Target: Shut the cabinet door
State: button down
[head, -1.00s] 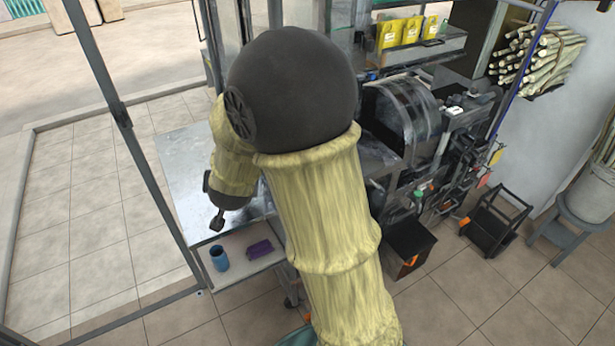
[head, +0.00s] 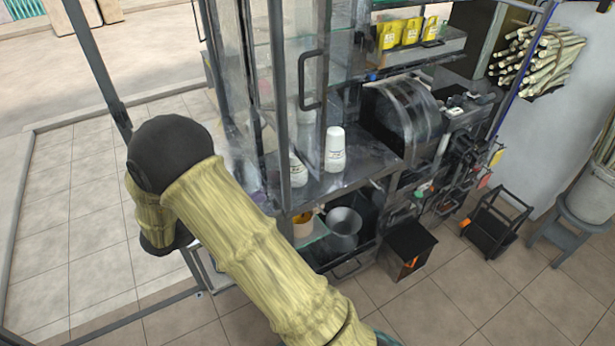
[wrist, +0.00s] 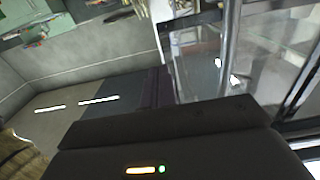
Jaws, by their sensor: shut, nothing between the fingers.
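The cabinet's glass door (head: 299,50), with a grey metal frame and a black bar handle (head: 311,80), stands in the upper middle of the head view. How far it stands from its frame is hard to tell. My gripper's dark body fills the bottom of the wrist view, with the shut, empty gripper (wrist: 160,90) ahead of it. In the head view my arm hides the fingers, left of the cabinet. Glass panes and a metal bar (wrist: 230,45) show close by on the right in the wrist view. Contact cannot be told.
White cup stacks (head: 335,150) stand on the metal counter (head: 355,168). A metal funnel-like vessel (head: 343,226) sits below. The press (head: 405,110), a black bin (head: 408,245) and a stool (head: 570,225) are to the right. Tiled floor at the left is open.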

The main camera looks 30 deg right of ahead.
aim_at(319, 173)
jog(key=shift+d, duration=0.1)
jog(key=d+p, duration=0.2)
jog(key=d, duration=0.2)
jog(key=d+p, duration=0.2)
jog(key=d, duration=0.3)
jog(key=d+p, duration=0.2)
jog(key=d, duration=0.2)
jog(key=shift+w+d+r+p, duration=0.15)
jog(key=shift+w+p, duration=0.1)
jog(key=shift+p, duration=0.1)
jog(key=shift+d, duration=0.3)
jog(key=shift+d, duration=0.1)
